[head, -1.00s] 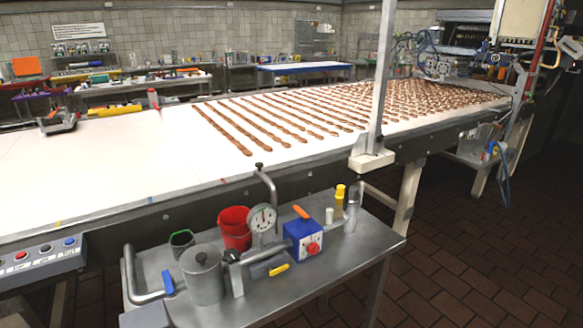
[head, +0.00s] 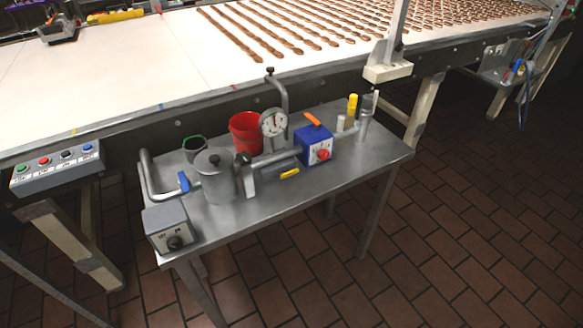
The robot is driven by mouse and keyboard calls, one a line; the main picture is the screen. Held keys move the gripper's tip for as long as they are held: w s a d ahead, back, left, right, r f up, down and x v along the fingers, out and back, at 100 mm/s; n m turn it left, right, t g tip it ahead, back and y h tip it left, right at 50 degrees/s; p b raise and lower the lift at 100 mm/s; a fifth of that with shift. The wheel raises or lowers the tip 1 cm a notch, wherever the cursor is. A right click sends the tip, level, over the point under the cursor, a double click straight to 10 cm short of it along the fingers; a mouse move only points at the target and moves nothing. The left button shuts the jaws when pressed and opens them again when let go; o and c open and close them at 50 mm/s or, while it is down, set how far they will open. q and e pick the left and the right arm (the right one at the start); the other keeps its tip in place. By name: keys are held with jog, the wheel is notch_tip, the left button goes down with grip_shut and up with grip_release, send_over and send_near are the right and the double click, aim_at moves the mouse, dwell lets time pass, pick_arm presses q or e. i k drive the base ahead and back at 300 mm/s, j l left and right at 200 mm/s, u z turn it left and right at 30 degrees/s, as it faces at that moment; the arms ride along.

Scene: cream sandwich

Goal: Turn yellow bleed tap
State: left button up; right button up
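A small yellow lever handle (head: 289,173), which looks like the bleed tap, sits low at the front of the pipework on the metal side table (head: 330,185). It lies just left of and below a blue box (head: 314,140) with a red knob (head: 323,155) and an orange lever (head: 312,119). A round dial gauge (head: 272,122) stands above and behind it. Another yellow item (head: 352,105) stands upright at the table's back right. Neither of my grippers shows in the head view.
A lidded metal pot (head: 214,178), a red bucket (head: 245,134), a blue lever (head: 184,181) and a grey control box (head: 168,228) share the table. A conveyor (head: 120,80) runs behind it. The tiled floor (head: 440,250) in front and right is clear.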

aim_at(282, 176)
jog(key=l, duration=0.95)
jog(key=i+l, duration=0.15)
jog(key=l, duration=0.8)
